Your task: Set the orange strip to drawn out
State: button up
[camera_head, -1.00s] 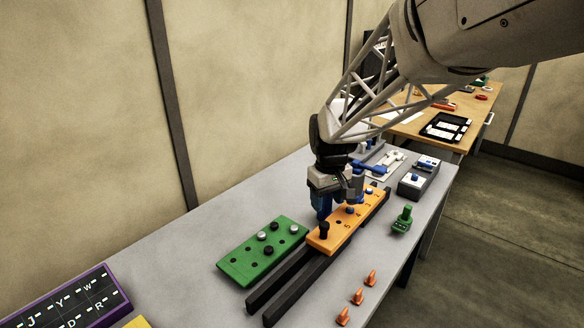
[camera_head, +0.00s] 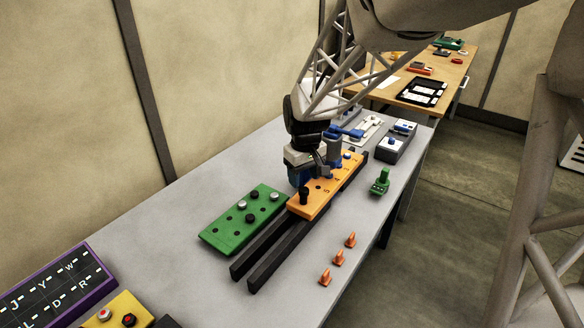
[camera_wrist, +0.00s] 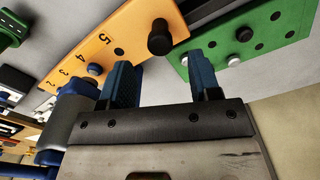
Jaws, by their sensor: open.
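The orange strip (camera_head: 315,200) lies on two dark parallel rails (camera_head: 262,262), toward their far end; their near ends are bare. It bears printed numbers, a blue peg (camera_wrist: 95,69) and a black knob (camera_head: 304,195) at its near end. The knob also shows in the wrist view (camera_wrist: 159,42). My gripper (camera_wrist: 160,62) is open, its two blue fingers apart with nothing between them. It is beside the strip's near end, close to the knob but not around it. In the head view, my gripper (camera_head: 300,180) hides part of the strip.
A green board (camera_head: 232,238) with black and grey pegs lies left of the rails. A green knobbed piece (camera_head: 380,182) and several orange pieces (camera_head: 338,258) stand to the right. A grey box (camera_head: 396,143) stands farther back. The table's front right is mostly clear.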

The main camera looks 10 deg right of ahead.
aim_at(304, 189)
jog(key=shift+f, duration=2.1)
grip_shut()
